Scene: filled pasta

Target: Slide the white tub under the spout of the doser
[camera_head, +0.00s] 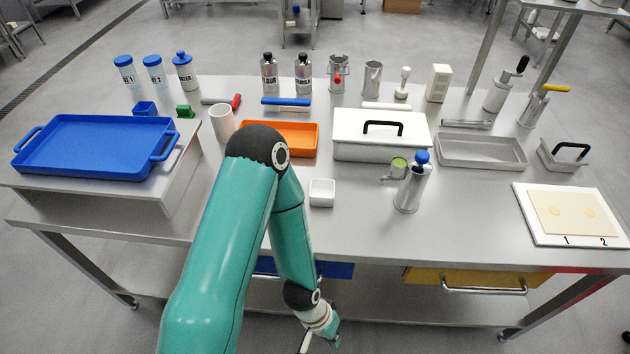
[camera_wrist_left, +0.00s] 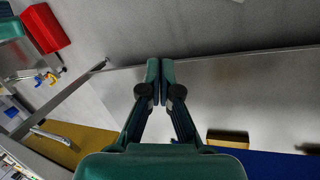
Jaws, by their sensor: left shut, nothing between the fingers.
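The white tub (camera_head: 321,193) is small, square and open, and sits on the steel table left of the doser. The doser (camera_head: 409,190) is a silver cylinder with a blue knob, standing upright with a green-topped part at its upper left. The tub and doser are apart. My left gripper (camera_wrist_left: 160,70) is shut and empty in the left wrist view. In the head view it hangs at the bottom edge, in front of the table and well short of the tub, with its fingertips hardly visible. My right gripper is not in view.
A lidded white box (camera_head: 380,145) stands behind the doser, and an orange tray (camera_head: 285,150) behind the tub. A blue tray (camera_head: 92,146) is on a raised stand at left. A white board (camera_head: 532,235) lies at right. The table front around the tub is clear.

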